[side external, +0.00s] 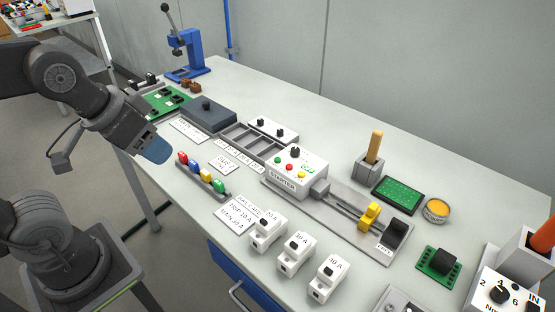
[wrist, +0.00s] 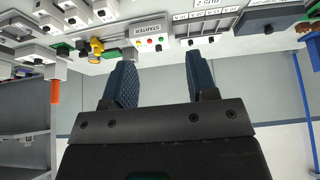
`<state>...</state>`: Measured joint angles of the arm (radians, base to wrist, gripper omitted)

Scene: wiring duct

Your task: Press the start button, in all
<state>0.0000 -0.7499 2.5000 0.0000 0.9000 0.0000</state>
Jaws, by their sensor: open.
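The white starter box (side external: 297,172), labelled STARTER, sits on the left end of a grey rail plate on the bench. Its top carries a green button (side external: 278,160), other small red and yellow buttons, a black knob (side external: 295,152) and a green marking. The starter box also shows upside down at the top of the wrist view (wrist: 148,32), with small coloured buttons on it. My gripper (side external: 155,148) hangs at the bench's left edge, well left of the starter box. In the wrist view my gripper (wrist: 161,58) has its two blue fingers apart with nothing between them.
Coloured plugs (side external: 202,173) stand in a row between my gripper and the starter. White breakers (side external: 297,255) line the front edge. A dark grey box (side external: 207,115), a divided tray (side external: 248,141) and a wooden-handled tool (side external: 374,150) stand farther back.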

